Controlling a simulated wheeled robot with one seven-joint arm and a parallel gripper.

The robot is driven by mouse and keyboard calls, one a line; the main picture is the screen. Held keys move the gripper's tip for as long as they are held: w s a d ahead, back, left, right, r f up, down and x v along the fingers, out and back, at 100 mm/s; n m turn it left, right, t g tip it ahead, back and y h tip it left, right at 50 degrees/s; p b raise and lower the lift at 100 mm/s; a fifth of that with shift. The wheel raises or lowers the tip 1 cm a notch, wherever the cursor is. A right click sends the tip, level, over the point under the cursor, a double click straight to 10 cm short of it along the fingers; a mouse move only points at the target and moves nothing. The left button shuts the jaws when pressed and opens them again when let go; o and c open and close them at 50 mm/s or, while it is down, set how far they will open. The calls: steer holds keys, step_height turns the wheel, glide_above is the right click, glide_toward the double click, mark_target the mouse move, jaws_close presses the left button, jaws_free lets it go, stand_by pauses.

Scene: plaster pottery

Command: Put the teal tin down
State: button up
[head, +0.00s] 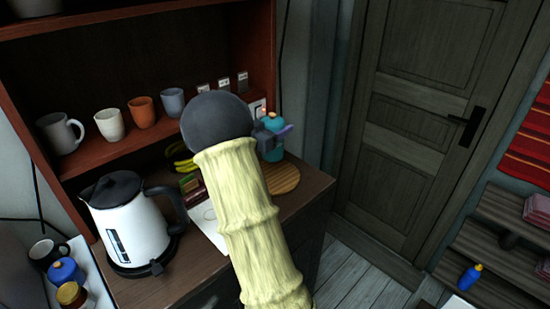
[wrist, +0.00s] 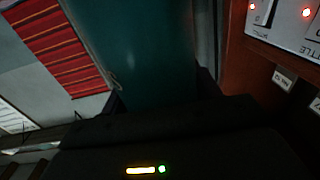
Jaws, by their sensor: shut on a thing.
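The teal tin (head: 271,151) is upright at the right end of the wooden counter, partly hidden behind my wrist. My gripper (head: 272,134) is shut on it around its middle. In the wrist view the tin (wrist: 145,50) fills the upper middle, between the dark jaws. Its base is near the back of a round wooden board (head: 284,179). I cannot tell whether the base touches the board or the counter.
A white kettle (head: 125,222) stands at the counter's left, with bananas (head: 182,158) and small boxes behind my arm. Several cups line the shelf above (head: 97,152). A wall switch plate (head: 257,108) is close behind the tin. The board's front part is bare.

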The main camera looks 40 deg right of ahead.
mark_target(277, 155)
steer(key=shift+d+f, duration=0.1)
steer(key=shift+f, duration=1.8)
steer(key=shift+s, duration=0.1)
steer(key=shift+f+p, duration=0.4)
steer(key=shift+f, duration=1.5)
steer(key=shift+f, duration=0.2)
steer(key=o, duration=1.1)
steer(key=shift+r, duration=0.1)
